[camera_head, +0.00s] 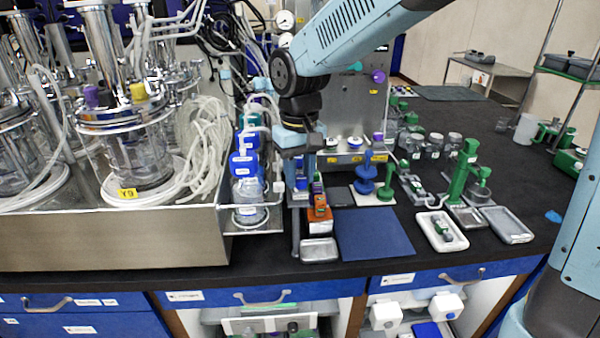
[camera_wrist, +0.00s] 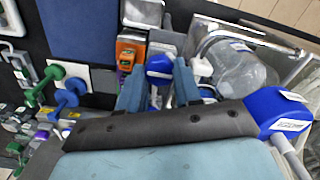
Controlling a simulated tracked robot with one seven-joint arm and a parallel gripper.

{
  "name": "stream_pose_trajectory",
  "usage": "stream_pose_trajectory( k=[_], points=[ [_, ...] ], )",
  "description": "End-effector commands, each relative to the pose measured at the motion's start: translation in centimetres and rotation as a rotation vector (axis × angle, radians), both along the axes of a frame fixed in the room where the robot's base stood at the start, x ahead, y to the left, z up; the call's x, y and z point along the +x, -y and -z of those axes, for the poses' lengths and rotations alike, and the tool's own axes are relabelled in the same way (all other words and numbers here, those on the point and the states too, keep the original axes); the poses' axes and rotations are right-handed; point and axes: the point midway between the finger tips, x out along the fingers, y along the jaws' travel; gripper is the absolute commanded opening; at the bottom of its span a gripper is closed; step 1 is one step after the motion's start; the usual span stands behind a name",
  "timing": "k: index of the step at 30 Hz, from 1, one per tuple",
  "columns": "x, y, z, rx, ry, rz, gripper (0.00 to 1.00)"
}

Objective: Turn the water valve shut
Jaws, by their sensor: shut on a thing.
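In the wrist view, my gripper (camera_wrist: 160,88) has one light-blue finger on each side of a small blue valve handle (camera_wrist: 160,67). The fingers are closed in on it. In the head view, my gripper (camera_head: 302,160) points down over the narrow stand beside the bottles, and it hides most of the handle. No label on the valve is readable, and I cannot tell its turn angle.
A clear bottle with a blue cap (camera_head: 249,190) stands close left; it also shows in the wrist view (camera_wrist: 240,72). An orange device (camera_head: 319,218) and a metal tray (camera_head: 319,250) are in front. A blue mat (camera_head: 375,235) lies bare to the right. Bioreactor vessels (camera_head: 130,150) stand left.

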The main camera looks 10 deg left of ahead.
Motion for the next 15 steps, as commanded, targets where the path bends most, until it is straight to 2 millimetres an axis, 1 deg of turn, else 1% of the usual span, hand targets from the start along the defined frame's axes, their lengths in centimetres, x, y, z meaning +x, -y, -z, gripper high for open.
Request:
stream_pose_trajectory(
  k=[10,11,15],
  points=[
    [0.22,-0.08,-0.21,0.005,0.007,0.004,0.03],
    [0.22,-0.08,-0.21,0.005,0.007,0.004,0.34],
    [0.17,-0.04,-0.16,0.003,0.005,0.003,0.48]
  ],
)
